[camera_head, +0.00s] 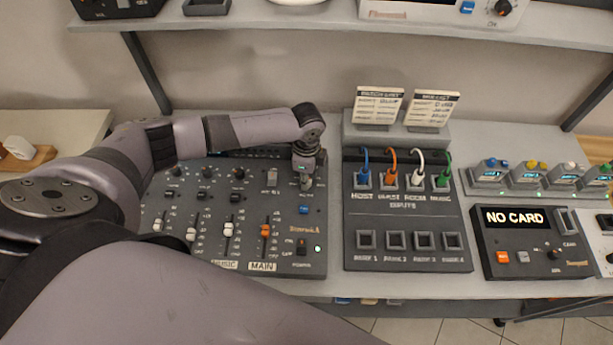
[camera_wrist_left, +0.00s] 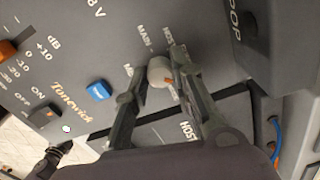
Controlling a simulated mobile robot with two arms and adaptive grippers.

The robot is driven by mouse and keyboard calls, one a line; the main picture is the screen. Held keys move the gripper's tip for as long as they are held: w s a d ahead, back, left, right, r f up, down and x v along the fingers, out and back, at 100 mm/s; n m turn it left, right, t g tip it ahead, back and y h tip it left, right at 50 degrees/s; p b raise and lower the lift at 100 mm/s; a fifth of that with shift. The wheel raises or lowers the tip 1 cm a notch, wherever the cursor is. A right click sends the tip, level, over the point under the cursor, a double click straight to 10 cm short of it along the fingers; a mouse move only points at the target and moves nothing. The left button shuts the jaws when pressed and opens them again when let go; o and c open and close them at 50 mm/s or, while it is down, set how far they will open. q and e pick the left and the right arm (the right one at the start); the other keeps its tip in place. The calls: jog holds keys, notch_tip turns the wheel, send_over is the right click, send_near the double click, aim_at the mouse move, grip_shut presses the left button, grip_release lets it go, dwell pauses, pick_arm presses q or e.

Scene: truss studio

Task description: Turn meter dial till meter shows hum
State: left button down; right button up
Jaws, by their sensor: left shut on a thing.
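My right gripper is not in view.
To the right stand a patch panel (camera_head: 405,208) with coloured cables and a card reader (camera_head: 530,240) showing NO CARD. A shelf (camera_head: 240,20) overhangs the back.

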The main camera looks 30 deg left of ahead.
pick_arm(q)
jog(key=shift+r, duration=0.1)
jog(key=c, duration=1.4)
grip_release()
jog(key=shift+o, duration=0.2)
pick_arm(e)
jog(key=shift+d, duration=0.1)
pick_arm(q)
notch_tip(320, 180, up, 12)
